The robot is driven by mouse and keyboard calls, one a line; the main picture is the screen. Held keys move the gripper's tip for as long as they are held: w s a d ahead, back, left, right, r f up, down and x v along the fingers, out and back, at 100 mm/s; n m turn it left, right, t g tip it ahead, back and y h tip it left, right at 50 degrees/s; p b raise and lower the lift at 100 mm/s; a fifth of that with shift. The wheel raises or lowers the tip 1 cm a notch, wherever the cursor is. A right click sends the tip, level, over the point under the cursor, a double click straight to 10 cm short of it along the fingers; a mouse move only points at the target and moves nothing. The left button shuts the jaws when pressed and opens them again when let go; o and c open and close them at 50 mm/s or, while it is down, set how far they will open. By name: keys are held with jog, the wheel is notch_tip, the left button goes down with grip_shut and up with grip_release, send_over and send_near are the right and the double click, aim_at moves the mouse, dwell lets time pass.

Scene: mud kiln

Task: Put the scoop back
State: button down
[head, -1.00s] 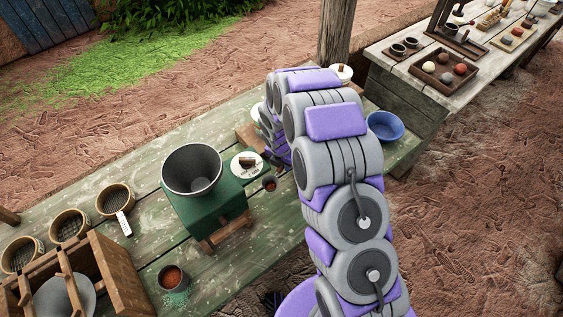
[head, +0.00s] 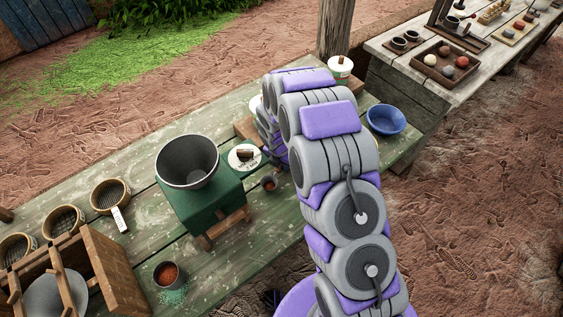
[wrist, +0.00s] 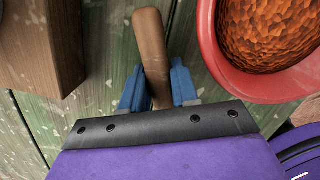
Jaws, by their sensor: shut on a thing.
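In the wrist view my gripper (wrist: 157,82) is shut, its blue fingers on either side of a rounded wooden handle (wrist: 150,45). This looks like the scoop's handle; the scoop's other end is hidden behind the gripper body. In the head view my arm hides the gripper and what it holds. A round white plate (head: 236,163) with a brown piece on it lies just left of my arm on the green table.
A red-rimmed vessel with orange grainy contents (wrist: 225,62) is close right of the fingers; a wooden block (wrist: 45,50) is left.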

jog(key=shift+a+f, duration=0.1)
jog(key=shift+f, duration=0.25)
jog(key=c, duration=0.8)
grip_release()
jog(key=shift+r, duration=0.1)
jog(key=r+p, duration=0.1)
jog(key=r, duration=0.4)
jog(key=s+a+r+p, duration=0.1)
jog(key=r, duration=0.5)
jog(key=s+r+p, duration=0.1)
jog(key=r, duration=0.5)
jog(key=shift+s+a, duration=0.1)
jog(key=shift+a, duration=0.2)
